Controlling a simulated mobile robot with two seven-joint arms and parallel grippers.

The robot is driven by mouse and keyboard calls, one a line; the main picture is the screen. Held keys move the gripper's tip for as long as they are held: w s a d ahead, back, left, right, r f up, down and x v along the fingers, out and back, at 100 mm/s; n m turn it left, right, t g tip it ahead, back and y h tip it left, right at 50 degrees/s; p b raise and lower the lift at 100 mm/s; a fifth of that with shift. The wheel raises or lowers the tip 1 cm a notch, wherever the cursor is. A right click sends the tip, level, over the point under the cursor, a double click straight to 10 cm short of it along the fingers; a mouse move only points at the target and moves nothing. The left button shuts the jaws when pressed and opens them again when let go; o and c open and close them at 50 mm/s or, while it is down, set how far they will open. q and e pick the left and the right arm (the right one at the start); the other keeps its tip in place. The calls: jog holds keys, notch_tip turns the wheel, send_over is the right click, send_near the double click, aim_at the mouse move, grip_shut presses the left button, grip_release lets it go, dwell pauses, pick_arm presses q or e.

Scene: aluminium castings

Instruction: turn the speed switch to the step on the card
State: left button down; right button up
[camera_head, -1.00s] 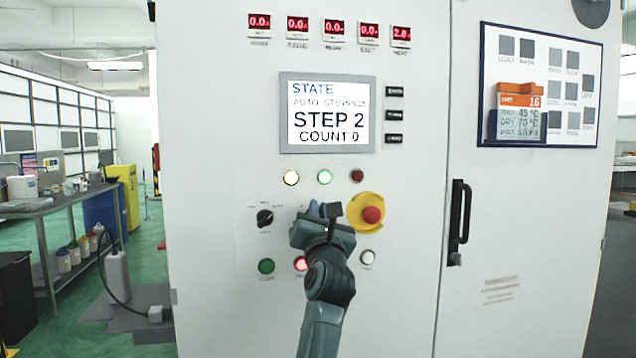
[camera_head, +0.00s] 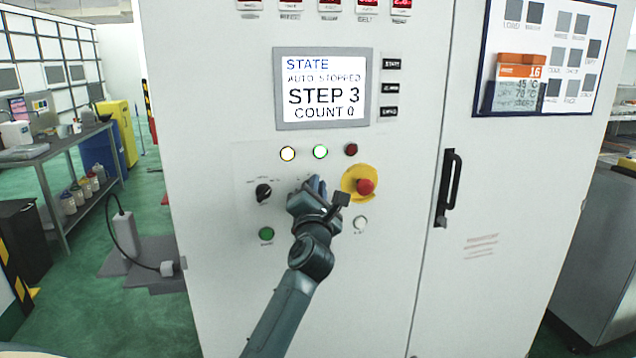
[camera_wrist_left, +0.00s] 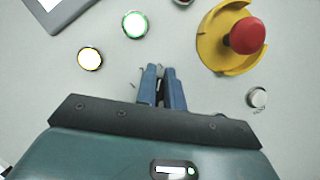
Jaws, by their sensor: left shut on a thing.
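My left gripper (camera_head: 316,188) is at the control panel of the white cabinet, to the left of the red emergency button. Its fingers (camera_wrist_left: 161,88) are closed on a small dark knob, the speed switch (camera_wrist_left: 161,93), mostly hidden between them; its scale marks cannot be read. The display (camera_head: 322,98) reads STATE, AUTO STOPPED, STEP 3, COUNT 0. The orange-topped card (camera_head: 521,68) on the board at upper right shows 16, 45 °C and 70 °C; its bottom line is too blurred to read. My right gripper is not in view.
A red emergency button on a yellow ring (camera_head: 365,186) sits close right of the gripper. A black selector (camera_head: 263,193) and a green button (camera_head: 266,234) are to the left. Lit lamps (camera_head: 320,151) are above. A black door handle (camera_head: 447,188) stands further right.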

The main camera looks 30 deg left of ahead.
pick_arm(q)
jog(key=shift+a+f, duration=0.2)
jog(key=shift+f, duration=0.1)
jog(key=c, duration=1.5)
grip_release()
jog(key=shift+a, duration=0.15)
jog(key=b+v, duration=0.2)
jog(key=v, duration=1.1)
jog(key=shift+s+r, duration=0.1)
